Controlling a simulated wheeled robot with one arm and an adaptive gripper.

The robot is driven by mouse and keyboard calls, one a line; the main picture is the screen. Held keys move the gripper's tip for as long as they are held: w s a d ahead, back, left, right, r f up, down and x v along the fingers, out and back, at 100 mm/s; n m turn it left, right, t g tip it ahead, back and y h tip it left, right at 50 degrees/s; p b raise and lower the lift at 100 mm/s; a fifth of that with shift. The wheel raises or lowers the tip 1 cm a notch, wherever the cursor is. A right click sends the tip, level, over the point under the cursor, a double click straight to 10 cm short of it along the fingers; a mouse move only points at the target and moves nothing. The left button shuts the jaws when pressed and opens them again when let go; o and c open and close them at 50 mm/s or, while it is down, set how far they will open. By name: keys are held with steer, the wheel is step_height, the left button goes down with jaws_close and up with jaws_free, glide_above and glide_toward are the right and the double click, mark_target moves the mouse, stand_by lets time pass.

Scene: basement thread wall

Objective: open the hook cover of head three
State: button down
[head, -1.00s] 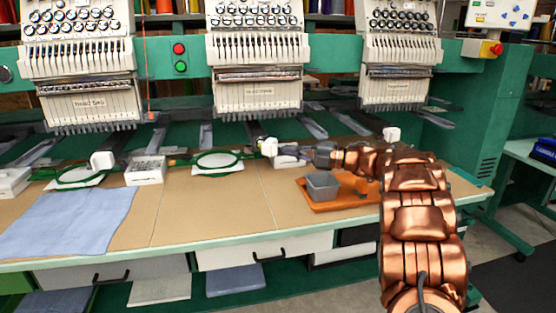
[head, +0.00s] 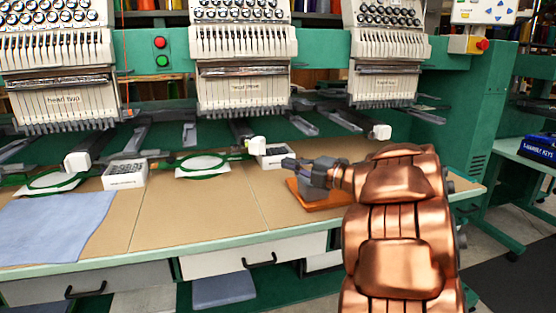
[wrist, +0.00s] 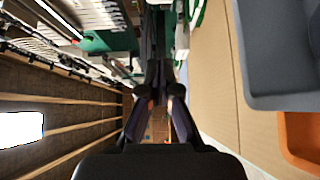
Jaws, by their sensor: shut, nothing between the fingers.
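The centre sewing head, labelled head three (head: 245,87), hangs over the table. The white hook cover (head: 257,146) is at the front end of the dark arm below it. It is small in the head view, and I cannot tell whether it stands open or closed. My gripper (head: 287,163) is shut and empty, to the right of the cover and a little lower in the picture, apart from it. In the wrist view my gripper (wrist: 158,75) shows its dark fingers brought together.
A white parts box (head: 275,160) is just beyond my fingertips. A grey bin (wrist: 275,50) and orange tray (wrist: 300,135) lie close beside my gripper. A green hoop (head: 207,165) is left of the cover. A blue cloth (head: 55,228) covers the table's left.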

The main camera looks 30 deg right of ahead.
mark_target(260, 146)
steer(key=w+a+b, duration=0.1)
steer(key=w, duration=1)
steer(key=shift+a, duration=0.15)
